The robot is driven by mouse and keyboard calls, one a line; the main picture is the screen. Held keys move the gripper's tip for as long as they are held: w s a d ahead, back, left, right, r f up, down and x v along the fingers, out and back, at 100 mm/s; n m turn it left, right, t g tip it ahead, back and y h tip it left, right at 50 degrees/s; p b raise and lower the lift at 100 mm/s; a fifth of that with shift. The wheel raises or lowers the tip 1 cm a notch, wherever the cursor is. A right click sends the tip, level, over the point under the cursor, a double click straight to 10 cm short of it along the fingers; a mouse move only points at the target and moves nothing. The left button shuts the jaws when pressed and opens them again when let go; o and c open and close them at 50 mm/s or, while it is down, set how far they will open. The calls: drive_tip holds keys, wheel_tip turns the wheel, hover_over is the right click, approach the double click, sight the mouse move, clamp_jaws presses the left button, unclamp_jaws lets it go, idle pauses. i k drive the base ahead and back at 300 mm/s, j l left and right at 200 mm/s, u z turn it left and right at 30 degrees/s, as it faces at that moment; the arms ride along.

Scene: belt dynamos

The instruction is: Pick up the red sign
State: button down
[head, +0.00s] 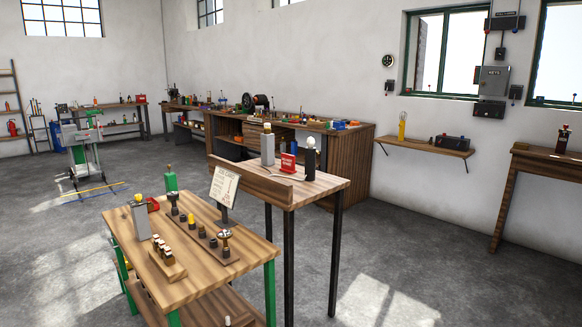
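A small red sign (288,163) with pale writing stands upright on the tall wooden table (325,184) in the middle of the head view. It stands between a grey block-shaped object (267,147) on its left and a black cylinder with a pale round top (310,157) on its right. The sign's lower part is close to the tabletop, near a raised wooden board (250,180) along the table's front left edge. My gripper is not in the head view.
A lower green-legged wooden table (200,268) in front holds a tilted paper stand (224,188) and several small parts. A long cluttered workbench (345,150) stands behind. Grey floor (420,260) is clear to the right.

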sight(287, 161)
drive_tip(key=i+l+z, duration=0.35)
drive_tip(key=i, duration=0.15)
drive_tip(key=i+l+z, duration=0.3)
drive_tip(key=i, duration=0.2)
drive_tip(key=i+z, duration=0.35)
drive_tip(key=i, duration=0.2)
drive_tip(key=i+u, duration=0.1)
drive_tip(key=i, duration=0.5)
drive_tip(key=i+l+u, duration=0.15)
drive_tip(key=i, duration=0.4)
drive_tip(key=i+l+u, duration=0.1)
drive_tip(key=i+u, duration=0.3)
drive_tip(key=i+l+u, duration=0.25)
drive_tip(key=u, duration=0.2)
drive_tip(key=i+l+u, duration=0.55)
drive_tip(key=l+u, duration=0.25)
drive_tip(key=i+j+u, duration=0.1)
drive_tip(key=i+j, duration=0.2)
drive_tip(key=i, duration=0.15)
drive_tip(key=i+j+u, duration=0.1)
drive_tip(key=i+j, duration=0.15)
drive_tip(key=i, duration=0.25)
